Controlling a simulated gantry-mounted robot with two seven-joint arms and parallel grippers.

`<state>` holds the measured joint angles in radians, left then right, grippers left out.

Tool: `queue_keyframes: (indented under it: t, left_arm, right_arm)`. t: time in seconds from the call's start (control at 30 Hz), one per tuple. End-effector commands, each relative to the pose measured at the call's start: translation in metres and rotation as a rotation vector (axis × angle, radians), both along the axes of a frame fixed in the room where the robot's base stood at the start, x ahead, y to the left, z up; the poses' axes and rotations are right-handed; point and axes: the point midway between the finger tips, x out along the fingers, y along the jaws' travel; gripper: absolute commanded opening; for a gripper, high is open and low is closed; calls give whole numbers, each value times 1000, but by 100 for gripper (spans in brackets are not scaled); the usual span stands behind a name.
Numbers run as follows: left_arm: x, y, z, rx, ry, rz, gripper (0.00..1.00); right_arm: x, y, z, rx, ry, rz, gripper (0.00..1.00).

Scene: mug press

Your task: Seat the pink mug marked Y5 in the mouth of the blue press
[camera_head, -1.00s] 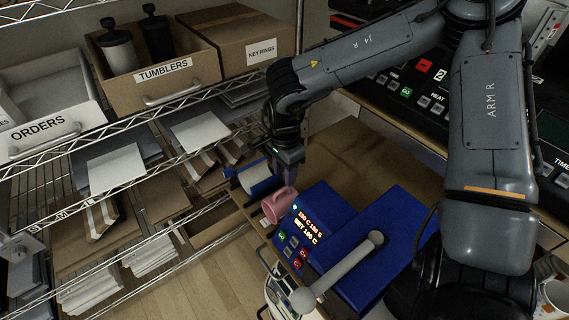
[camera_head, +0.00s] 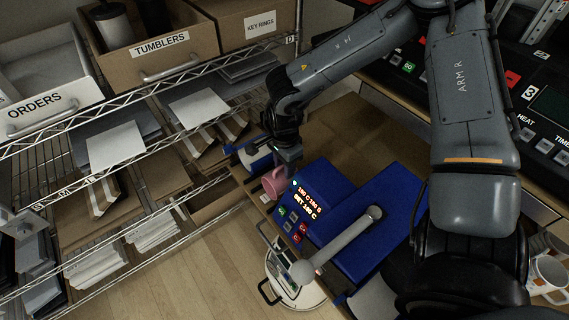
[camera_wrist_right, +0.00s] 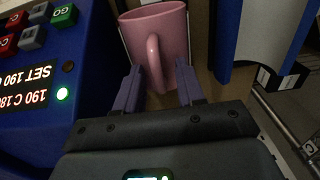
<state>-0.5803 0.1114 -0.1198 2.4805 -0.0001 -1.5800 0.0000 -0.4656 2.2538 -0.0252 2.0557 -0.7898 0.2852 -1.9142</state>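The pink mug (camera_head: 272,184) stands at the left end of the blue press (camera_head: 325,180), beside its lit control panel. No Y5 mark is readable on it. My right gripper (camera_head: 284,168) is down at the mug. In the right wrist view the pink mug (camera_wrist_right: 172,28) has its handle towards me, and my right gripper's purple fingers (camera_wrist_right: 158,80) are apart, one on each side of the handle. Contact cannot be told. A blue curved part with a pale lining (camera_wrist_right: 268,35) is right of the mug; I cannot tell whether it is the press's mouth. My left gripper is not in view.
The press's grey lever (camera_head: 340,245) slants over the front. A wire shelf with boxes and papers (camera_head: 130,125) stands left. A round white device (camera_head: 295,290) is on the floor below. White mugs (camera_head: 548,275) are at the lower right. Brown board (camera_head: 345,135) behind the press is clear.

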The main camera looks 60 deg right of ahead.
Motion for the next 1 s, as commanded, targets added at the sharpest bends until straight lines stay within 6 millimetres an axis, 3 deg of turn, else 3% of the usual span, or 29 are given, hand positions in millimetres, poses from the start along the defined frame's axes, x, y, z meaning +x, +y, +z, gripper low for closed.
queue_keyframes:
  t: [0.03,0.23,1.0]
  left_arm:
    - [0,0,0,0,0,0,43]
    - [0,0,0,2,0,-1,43]
    - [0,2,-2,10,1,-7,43]
  right_arm:
    - [0,0,0,0,0,0,30]
    - [0,0,0,0,0,0,0]
    - [0,0,4,0,0,1,0]
